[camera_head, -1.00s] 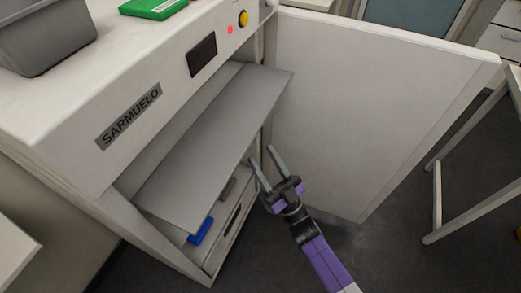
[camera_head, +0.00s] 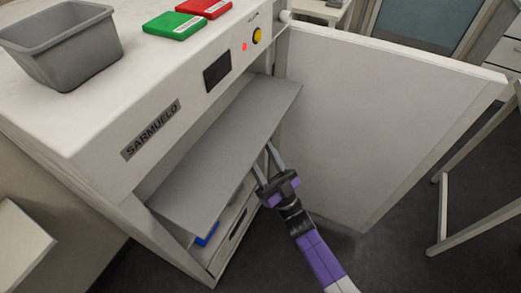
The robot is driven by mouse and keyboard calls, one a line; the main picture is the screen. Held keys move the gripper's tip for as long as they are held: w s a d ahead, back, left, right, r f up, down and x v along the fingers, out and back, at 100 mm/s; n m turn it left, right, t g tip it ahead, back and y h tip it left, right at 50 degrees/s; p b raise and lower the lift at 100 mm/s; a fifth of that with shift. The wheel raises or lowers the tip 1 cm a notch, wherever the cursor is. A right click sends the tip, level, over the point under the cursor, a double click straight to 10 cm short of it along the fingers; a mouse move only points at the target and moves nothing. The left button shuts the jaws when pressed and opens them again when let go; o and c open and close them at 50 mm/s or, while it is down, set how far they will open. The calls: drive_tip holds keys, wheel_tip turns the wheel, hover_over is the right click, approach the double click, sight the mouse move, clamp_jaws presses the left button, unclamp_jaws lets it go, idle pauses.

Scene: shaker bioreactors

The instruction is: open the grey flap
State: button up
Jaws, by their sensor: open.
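The grey flap (camera_head: 222,158) is a flat sheet hanging at a slant across the front opening of the white machine (camera_head: 112,118) labelled SARMUELO. Its lower edge stands out from the opening. My gripper (camera_head: 264,158) is open, with its two fingers pointing up at the right part of the flap's lower edge. I cannot tell whether the fingers touch the flap. Nothing shows between them. Below the flap, part of the inside shows, with a blue object (camera_head: 207,233) partly hidden by the flap.
A large white door (camera_head: 375,120) stands open right of the flap, close to my gripper. A grey bin (camera_head: 62,48), a green box (camera_head: 174,26) and a red box (camera_head: 204,8) sit on the machine. A table frame (camera_head: 442,205) stands at the right; dark floor lies below.

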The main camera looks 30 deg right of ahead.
clamp_jaws()
idle(1.4)
